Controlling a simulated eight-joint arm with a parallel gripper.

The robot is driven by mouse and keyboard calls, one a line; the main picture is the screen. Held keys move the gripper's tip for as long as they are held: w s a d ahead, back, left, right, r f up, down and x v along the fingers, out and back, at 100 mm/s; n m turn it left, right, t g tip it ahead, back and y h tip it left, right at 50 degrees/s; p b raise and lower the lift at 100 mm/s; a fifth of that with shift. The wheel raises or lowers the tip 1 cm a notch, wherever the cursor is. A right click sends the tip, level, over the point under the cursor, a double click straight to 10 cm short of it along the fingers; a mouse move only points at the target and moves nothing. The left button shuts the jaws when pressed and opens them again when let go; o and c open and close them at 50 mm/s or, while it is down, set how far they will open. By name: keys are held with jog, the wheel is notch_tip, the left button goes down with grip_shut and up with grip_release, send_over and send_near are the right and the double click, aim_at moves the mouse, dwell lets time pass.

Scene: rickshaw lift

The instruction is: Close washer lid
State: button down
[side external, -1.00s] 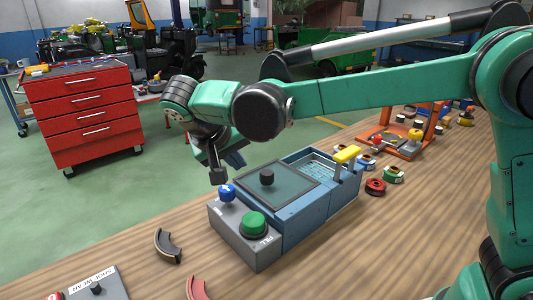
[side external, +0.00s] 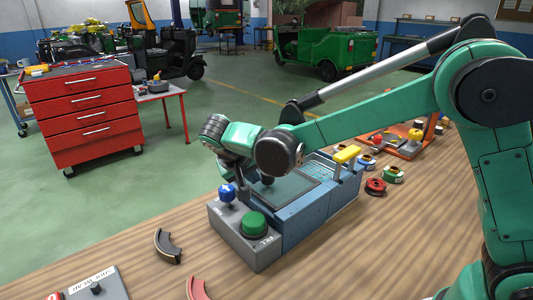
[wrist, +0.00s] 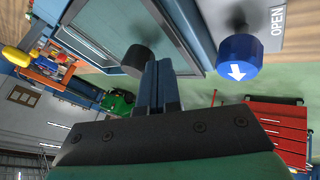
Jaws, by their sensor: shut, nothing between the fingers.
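The washer (side external: 305,215) is a blue box on the wooden bench, with a grey-framed glass lid (side external: 293,190) on its top. A dark round knob (side external: 267,180) stands on the lid and also shows in the wrist view (wrist: 138,61). The lid lies over the left part of the box; a blue mesh-like area (side external: 325,166) shows uncovered to its right. My gripper (wrist: 160,66) is shut and empty, with its fingertips right beside the dark knob. I cannot tell whether they touch it. In the side view my arm mostly hides the gripper.
A grey panel on the washer's left end carries a blue knob (side external: 227,193) and a green button (side external: 254,224). Coloured spools (side external: 376,187) lie behind.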

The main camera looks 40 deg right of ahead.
jog(key=d, duration=1.3)
jog(key=shift+d, duration=0.15)
jog(key=v, duration=1)
jog(key=s+a+f+n+t+y, duration=0.2)
jog(key=s+y, duration=0.1)
jog(key=s, duration=0.2)
jog(key=s+a+f+n+t+y, duration=0.2)
jog(key=s+f+y, duration=0.1)
jog(key=s, duration=0.3)
jog(key=shift+s+a+y, duration=0.2)
jog(key=shift+a+y, duration=0.1)
jog(key=shift+y, duration=0.1)
